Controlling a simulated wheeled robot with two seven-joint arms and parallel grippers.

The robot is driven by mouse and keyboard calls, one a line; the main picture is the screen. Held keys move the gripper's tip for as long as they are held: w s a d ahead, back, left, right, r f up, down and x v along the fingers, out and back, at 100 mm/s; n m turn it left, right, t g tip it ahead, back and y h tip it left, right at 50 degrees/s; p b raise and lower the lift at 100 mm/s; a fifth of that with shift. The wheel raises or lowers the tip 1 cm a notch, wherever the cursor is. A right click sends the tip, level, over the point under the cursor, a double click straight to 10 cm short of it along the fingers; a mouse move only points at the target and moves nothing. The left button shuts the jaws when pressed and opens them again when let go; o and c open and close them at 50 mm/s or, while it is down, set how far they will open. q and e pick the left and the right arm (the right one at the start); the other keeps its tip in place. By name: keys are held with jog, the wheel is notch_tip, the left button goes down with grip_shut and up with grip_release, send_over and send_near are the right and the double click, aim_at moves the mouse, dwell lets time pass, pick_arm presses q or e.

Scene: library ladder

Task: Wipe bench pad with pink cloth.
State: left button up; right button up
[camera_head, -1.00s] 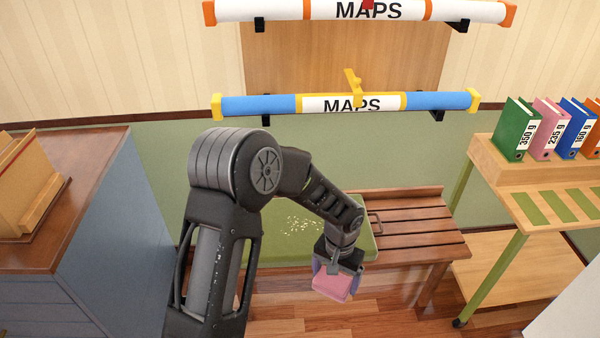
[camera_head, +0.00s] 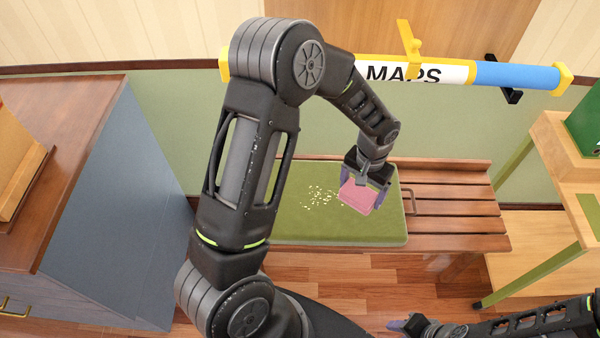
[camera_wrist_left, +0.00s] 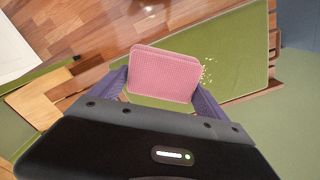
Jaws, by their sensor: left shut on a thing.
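The green bench pad (camera_head: 380,232) lies on the wooden bench, with a scatter of pale crumbs (camera_head: 318,197) on its middle. The pad also shows in the left wrist view (camera_wrist_left: 240,62). My left gripper (camera_head: 366,190) is shut on the pink cloth (camera_head: 358,198), a folded block, over the pad just right of the crumbs. I cannot tell whether the cloth touches the pad. In the left wrist view the cloth (camera_wrist_left: 164,74) sits between the purple fingers, beside the crumbs (camera_wrist_left: 207,72). My right gripper (camera_head: 405,325) shows only partly at the bottom edge.
The slatted bench (camera_head: 455,205) extends right of the pad, with a metal handle (camera_head: 411,203) at the pad's right edge. A blue-grey cabinet (camera_head: 110,220) stands left. A wooden shelf unit (camera_head: 565,150) stands right. A map tube (camera_head: 515,76) hangs on the wall behind.

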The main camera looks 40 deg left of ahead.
pick_arm(q)
jog(key=a+f+n+b, duration=0.3)
jog(key=a+f+b, duration=0.3)
jog(key=a+b, duration=0.4)
jog(key=a+f+n+b, duration=0.3)
jog(key=a+f+b, duration=0.4)
jog(key=a+b, duration=0.3)
jog(key=shift+w+a+n, duration=0.35)
jog(key=shift+a+n, duration=0.05)
jog(key=shift+a, duration=0.05)
jog(key=shift+f, duration=0.1)
